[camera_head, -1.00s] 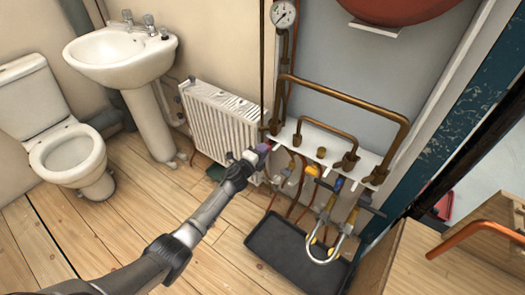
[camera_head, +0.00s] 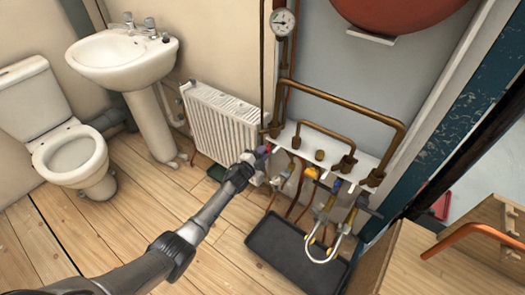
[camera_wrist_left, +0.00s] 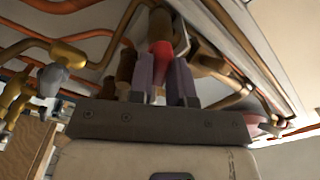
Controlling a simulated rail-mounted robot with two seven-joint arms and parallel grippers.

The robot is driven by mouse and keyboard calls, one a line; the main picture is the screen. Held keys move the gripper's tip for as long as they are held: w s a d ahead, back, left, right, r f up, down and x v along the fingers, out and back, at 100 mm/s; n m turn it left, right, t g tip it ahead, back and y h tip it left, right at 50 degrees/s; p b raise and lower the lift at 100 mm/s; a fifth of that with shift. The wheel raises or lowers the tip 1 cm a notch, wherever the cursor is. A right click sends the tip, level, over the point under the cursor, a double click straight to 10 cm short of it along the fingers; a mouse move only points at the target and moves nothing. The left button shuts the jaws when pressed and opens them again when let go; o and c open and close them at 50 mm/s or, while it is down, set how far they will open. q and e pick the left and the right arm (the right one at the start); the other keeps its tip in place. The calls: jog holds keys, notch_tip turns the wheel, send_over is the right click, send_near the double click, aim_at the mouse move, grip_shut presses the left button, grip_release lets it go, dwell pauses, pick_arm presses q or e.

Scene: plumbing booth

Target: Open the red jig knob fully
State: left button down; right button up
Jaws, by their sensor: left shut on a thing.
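The red jig knob (camera_wrist_left: 160,54) shows in the left wrist view between the two purple-grey fingers of my left gripper (camera_wrist_left: 163,80). The fingers are shut on it, one on each side. In the head view my left gripper (camera_head: 262,151) reaches the left end of the white jig shelf (camera_head: 334,155), and only a bit of red shows at its tip. My fingers hide most of the knob there, and its turn angle cannot be told. My right gripper is not in view.
Copper pipes (camera_head: 345,103) rise from the shelf, with a pressure gauge (camera_head: 283,20) above. Valves and hoses hang below, over a black tray (camera_head: 292,255). A white radiator (camera_head: 221,122) stands close left of my gripper. A wooden box (camera_head: 480,245) is at right.

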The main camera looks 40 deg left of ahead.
pick_arm(q)
jog(key=n+p, duration=0.3)
jog(key=n, duration=0.9)
jog(key=shift+f+n, duration=0.1)
jog(key=shift+n, duration=0.2)
jog(key=shift+p, duration=0.3)
jog(key=c, duration=1.1)
grip_release()
jog(key=shift+o, duration=0.2)
